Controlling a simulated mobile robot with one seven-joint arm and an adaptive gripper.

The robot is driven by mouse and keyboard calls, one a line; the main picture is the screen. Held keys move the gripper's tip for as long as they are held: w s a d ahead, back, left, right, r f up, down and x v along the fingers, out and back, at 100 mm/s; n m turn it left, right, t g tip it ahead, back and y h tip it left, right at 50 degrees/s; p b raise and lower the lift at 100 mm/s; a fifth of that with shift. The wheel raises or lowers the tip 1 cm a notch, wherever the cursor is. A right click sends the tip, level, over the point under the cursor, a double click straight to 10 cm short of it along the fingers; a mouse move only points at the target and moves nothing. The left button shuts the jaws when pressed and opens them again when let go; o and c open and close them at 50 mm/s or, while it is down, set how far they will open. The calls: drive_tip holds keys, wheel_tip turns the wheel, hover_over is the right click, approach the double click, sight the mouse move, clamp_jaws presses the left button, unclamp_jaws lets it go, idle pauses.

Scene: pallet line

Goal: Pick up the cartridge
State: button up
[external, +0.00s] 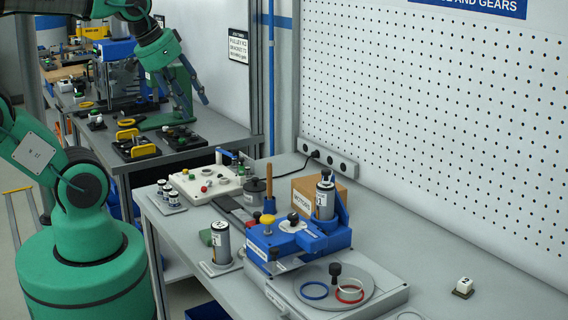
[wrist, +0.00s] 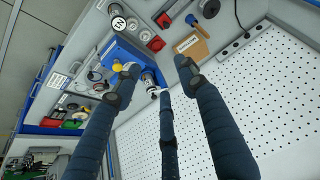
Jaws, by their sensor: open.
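Two silver-grey cylinders with dark bands and white labels could be the cartridge; I cannot tell which is meant. The other stands upright (external: 325,199) at the back of the blue fixture (external: 325,238). My gripper (external: 196,108) is open and empty, raised in the air well behind and left of both in the external view. In the wrist view, my gripper (wrist: 157,67) has its fingers spread, with the blue fixture (wrist: 118,50) beyond them, partly hidden.
A cardboard box (external: 304,188) stands behind the fixture. A grey tray (external: 386,290) with a red and a blue ring lies in front. A white control box (external: 205,184) sits to the left.

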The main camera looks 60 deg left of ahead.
drive_tip(key=o, duration=0.4)
drive_tip(key=shift+o, duration=0.2)
drive_tip(key=m+g+p, duration=0.2)
drive_tip(key=g, duration=0.4)
hover_over(219, 224)
wheel_tip(219, 224, down, 25)
drive_tip(key=shift+w+f, duration=0.1)
drive_tip(key=shift+f, duration=0.2)
